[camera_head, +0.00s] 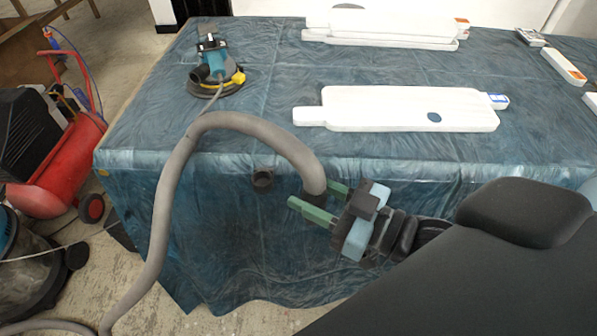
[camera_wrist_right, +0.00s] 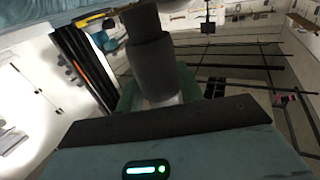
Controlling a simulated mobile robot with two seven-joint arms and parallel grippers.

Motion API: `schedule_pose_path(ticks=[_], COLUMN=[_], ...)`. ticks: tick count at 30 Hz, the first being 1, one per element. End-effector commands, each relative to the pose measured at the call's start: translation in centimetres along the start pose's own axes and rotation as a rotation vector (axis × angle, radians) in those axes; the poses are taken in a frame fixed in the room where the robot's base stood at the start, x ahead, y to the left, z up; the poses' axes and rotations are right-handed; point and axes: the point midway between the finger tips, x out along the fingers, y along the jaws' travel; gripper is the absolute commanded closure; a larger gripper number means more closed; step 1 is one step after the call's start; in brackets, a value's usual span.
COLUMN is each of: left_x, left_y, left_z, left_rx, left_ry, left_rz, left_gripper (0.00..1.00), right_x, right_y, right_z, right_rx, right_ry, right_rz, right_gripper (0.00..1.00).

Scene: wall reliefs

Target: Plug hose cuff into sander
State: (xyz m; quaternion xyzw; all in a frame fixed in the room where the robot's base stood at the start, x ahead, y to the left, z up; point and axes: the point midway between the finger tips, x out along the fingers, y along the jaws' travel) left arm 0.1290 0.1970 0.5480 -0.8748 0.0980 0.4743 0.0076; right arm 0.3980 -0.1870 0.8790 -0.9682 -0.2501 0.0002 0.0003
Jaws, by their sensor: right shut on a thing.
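The sander (camera_head: 214,70) is teal and black with a yellow part, and it stands on the blue-covered table at the back left. The grey hose (camera_head: 235,121) rises from the floor at the left, arches over the table's front edge and comes down to my right gripper (camera_head: 322,199). My right gripper is shut on the dark hose cuff (camera_wrist_right: 152,65) at the hose's end, in front of the table and well apart from the sander. The cuff is partly hidden by the fingers in the head view. My left gripper is not in view.
The covered table (camera_head: 250,75) holds a white panel (camera_head: 385,107) and stacked white panels (camera_head: 385,27) behind. A red compressor (camera_head: 60,165) and a dark vacuum (camera_head: 25,260) stand at the left.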

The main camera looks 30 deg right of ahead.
Motion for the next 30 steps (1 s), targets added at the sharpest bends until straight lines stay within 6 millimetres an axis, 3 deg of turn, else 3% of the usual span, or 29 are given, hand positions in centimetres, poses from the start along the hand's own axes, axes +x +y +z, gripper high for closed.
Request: schedule_pose_path(ticks=[14,30], left_x=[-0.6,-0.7], left_y=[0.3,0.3], left_z=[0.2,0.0], left_rx=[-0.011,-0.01], left_ry=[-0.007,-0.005], left_rz=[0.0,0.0], left_gripper=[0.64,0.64], right_x=[-0.9,3.2], right_y=[-0.2,4.4], right_z=[-0.2,-0.4], right_rx=[0.0,0.008], right_ry=[0.002,0.005], right_rz=[0.009,0.399], right_gripper=[0.85,0.85])
